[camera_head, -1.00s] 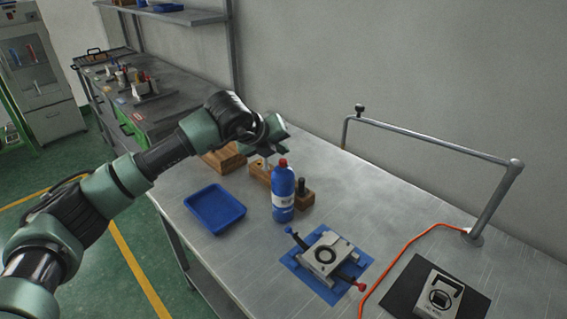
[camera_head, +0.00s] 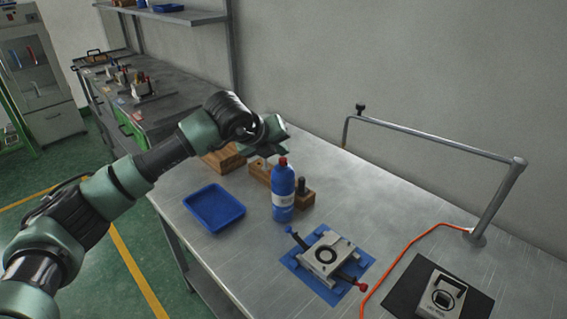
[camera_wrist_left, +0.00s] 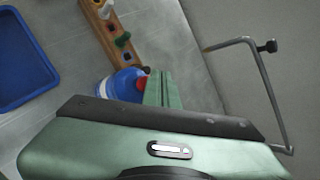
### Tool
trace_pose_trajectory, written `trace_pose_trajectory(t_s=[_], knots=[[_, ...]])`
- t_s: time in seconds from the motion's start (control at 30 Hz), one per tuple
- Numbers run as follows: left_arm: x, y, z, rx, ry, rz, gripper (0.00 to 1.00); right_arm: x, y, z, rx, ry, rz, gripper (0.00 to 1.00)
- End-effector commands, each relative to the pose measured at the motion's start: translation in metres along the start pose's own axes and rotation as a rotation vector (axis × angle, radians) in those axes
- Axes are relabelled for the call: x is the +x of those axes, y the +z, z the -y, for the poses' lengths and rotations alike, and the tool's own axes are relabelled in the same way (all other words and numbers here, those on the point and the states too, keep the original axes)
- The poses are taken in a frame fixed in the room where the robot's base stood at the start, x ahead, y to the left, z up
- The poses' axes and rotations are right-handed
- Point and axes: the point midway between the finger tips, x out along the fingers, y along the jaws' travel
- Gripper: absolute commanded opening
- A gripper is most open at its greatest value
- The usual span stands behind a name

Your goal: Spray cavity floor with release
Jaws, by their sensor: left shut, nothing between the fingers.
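A blue spray bottle (camera_head: 283,196) with a red cap and white label stands upright on the steel table. It also shows in the left wrist view (camera_wrist_left: 122,86), partly hidden behind my gripper. The mold (camera_head: 326,252), a grey block with a dark round cavity, sits on a blue mat (camera_head: 333,293). My left gripper (camera_head: 274,150) is above and behind the bottle, near the wooden blocks. In the left wrist view its green fingers (camera_wrist_left: 162,90) are together with nothing between them. My right gripper is in neither view.
A blue tray (camera_head: 214,207) lies left of the bottle. Wooden holders (camera_head: 262,172) stand behind it. A grey device (camera_head: 440,296) rests on a black mat at right, with an orange cable (camera_head: 401,258) beside it. A metal rail (camera_head: 430,138) runs along the back.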

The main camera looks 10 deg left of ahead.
Motion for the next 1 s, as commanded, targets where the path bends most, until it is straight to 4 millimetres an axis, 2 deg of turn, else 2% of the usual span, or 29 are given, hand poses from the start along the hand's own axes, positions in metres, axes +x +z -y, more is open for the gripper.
trace_pose_trajectory(t_s=[1.0], knots=[[0.006,-0.004,-0.004,0.000,0.000,0.000,0.00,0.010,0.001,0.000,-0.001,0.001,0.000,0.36]])
